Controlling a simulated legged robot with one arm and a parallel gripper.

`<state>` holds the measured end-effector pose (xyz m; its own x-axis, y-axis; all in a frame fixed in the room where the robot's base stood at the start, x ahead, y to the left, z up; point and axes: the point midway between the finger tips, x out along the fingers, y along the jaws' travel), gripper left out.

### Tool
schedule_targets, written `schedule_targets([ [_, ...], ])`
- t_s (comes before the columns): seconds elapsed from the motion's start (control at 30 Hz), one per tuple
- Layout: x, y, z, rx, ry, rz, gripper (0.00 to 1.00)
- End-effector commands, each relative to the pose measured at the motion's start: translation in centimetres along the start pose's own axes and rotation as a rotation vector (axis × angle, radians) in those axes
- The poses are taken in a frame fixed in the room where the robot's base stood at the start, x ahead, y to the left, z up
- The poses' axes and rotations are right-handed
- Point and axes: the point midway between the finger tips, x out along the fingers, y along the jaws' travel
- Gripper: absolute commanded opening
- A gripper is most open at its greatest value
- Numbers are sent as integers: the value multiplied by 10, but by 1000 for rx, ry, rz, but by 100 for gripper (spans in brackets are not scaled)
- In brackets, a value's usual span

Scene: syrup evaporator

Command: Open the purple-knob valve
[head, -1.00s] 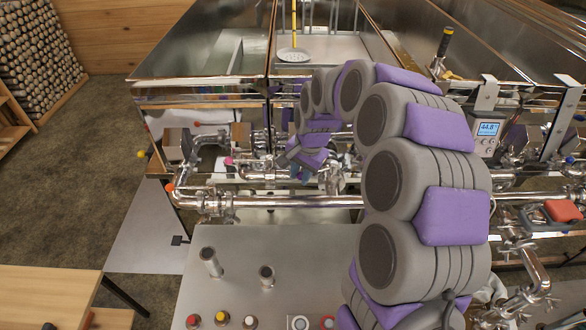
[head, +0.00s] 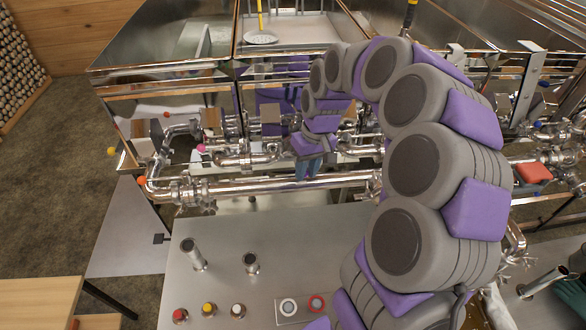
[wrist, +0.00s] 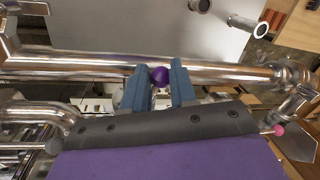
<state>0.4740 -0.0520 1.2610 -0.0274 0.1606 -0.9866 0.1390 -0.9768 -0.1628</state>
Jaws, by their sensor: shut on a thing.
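The purple knob (wrist: 160,76) shows in the wrist view between the two blue fingers of my gripper (wrist: 160,84), in front of a long shiny horizontal pipe (wrist: 80,66). The fingers stand on either side of the knob and are shut on it. In the head view my gripper (head: 308,168) reaches down to the same long pipe (head: 260,186). The purple knob cannot be made out in the head view. The valve body and handle stem are hidden behind my gripper.
A pink knob (head: 201,148), an orange knob (head: 142,181) and a yellow knob (head: 111,152) are on the pipework to the left. A steel table (head: 220,285) with short pipe stubs and several buttons stands in front. Large steel pans (head: 165,40) rise behind.

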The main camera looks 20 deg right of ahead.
Motion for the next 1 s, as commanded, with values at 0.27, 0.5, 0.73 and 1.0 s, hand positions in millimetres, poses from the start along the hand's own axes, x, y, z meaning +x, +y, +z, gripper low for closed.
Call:
schedule_targets([
  [0.27, -8, 16, 1, -166, -4, 15, 0],
  [0.5, -9, 19, 3, -241, -17, 17, 0],
  [0.73, -9, 19, 4, -262, -22, 17, 0],
  [1.0, -8, 17, 4, -263, -23, 16, 0],
])
